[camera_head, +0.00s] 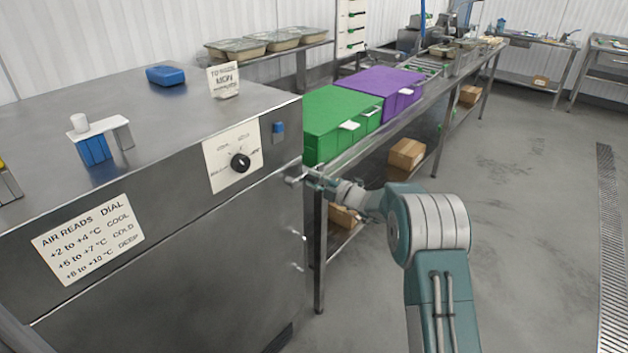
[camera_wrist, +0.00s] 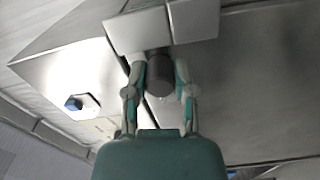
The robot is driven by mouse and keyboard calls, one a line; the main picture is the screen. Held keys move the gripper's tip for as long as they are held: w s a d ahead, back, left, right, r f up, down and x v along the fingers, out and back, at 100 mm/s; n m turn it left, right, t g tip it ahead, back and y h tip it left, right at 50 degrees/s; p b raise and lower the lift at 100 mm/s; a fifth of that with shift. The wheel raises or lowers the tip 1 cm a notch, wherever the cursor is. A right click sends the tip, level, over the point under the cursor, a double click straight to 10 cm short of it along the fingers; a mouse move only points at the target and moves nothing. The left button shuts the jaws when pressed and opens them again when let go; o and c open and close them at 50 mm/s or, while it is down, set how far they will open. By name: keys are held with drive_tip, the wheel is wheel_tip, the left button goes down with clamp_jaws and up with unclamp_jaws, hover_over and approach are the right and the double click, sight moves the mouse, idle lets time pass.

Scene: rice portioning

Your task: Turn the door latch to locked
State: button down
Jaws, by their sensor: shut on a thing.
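The steel cabinet (camera_head: 150,310) fills the left of the head view, with its door below the dial panel. My gripper (camera_head: 305,180) is at the cabinet's right edge, just below the panel; there it is small and the latch cannot be made out. In the wrist view, my gripper (camera_wrist: 160,78) has its two fingers on either side of a dark, round-ended piece, the door latch (camera_wrist: 160,88), and is shut on it. Pale flat plates (camera_wrist: 140,30) lie just beyond the latch. Whether the latch stands at locked cannot be told.
A black dial (camera_head: 240,162) and a blue switch (camera_head: 278,128) are on the panel. A green crate (camera_head: 335,112) and a purple crate (camera_head: 372,82) stand on the steel bench beyond my arm. Small metal fittings (camera_head: 299,239) show lower on the door edge. The floor at right is clear.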

drive_tip(key=shift+d+f, duration=0.15)
drive_tip(key=shift+f, duration=0.05)
drive_tip(key=shift+c, duration=2.2)
unclamp_jaws()
drive_tip(key=shift+w+f, duration=0.1)
drive_tip(key=shift+d, duration=0.15)
drive_tip(key=v, duration=1.1)
drive_tip(key=shift+s+d, duration=0.2)
drive_tip(key=shift+s, duration=0.1)
